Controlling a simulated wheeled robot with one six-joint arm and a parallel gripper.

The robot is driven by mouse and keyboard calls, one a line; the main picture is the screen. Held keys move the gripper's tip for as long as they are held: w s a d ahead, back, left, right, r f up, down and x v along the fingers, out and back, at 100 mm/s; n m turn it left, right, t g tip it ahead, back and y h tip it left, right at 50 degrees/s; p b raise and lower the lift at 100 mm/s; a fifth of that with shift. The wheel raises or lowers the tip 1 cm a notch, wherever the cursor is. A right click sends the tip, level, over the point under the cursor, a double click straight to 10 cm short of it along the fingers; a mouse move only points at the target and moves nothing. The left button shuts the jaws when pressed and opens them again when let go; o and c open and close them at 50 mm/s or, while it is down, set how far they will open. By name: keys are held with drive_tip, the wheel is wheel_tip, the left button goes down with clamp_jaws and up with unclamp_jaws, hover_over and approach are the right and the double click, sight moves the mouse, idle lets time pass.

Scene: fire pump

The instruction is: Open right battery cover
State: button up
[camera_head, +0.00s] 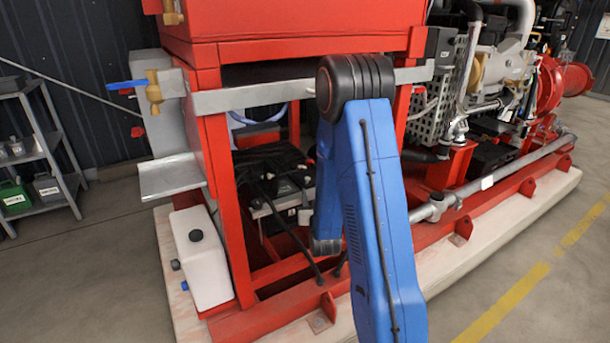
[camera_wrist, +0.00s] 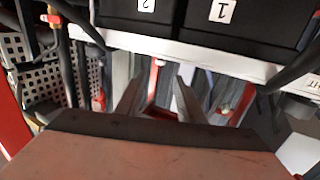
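Two black battery boxes show at the top of the wrist view, upside down, one with a label 2 (camera_wrist: 138,14) and one with a label 1 (camera_wrist: 250,22). A black battery unit with cables (camera_head: 275,180) sits inside the red frame in the head view. I cannot tell which box carries the right cover; a partly cut-off white label (camera_wrist: 308,84) at the right edge ends in "HT". My gripper (camera_wrist: 158,80) is open, its two grey fingers apart below the boxes in the wrist picture. In the head view it is hidden behind my blue arm.
A pale rail (camera_wrist: 200,52) runs along the boxes' edge. Black cables (camera_wrist: 295,68) and a perforated plate (camera_wrist: 18,62) lie close by. The red frame (camera_head: 225,210) surrounds the battery bay, with a grey bar (camera_head: 250,97) across it. Floor at the right (camera_head: 500,270) is clear.

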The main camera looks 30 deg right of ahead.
approach(306, 173)
drive_tip(key=w, duration=0.1)
drive_tip(key=w+d+r, duration=0.1)
drive_tip(key=w, duration=0.1)
drive_tip(key=w+r, duration=0.1)
drive_tip(key=w, duration=0.1)
drive_tip(key=shift+w+d+r, duration=0.2)
drive_tip(key=shift+d, duration=0.1)
clamp_jaws()
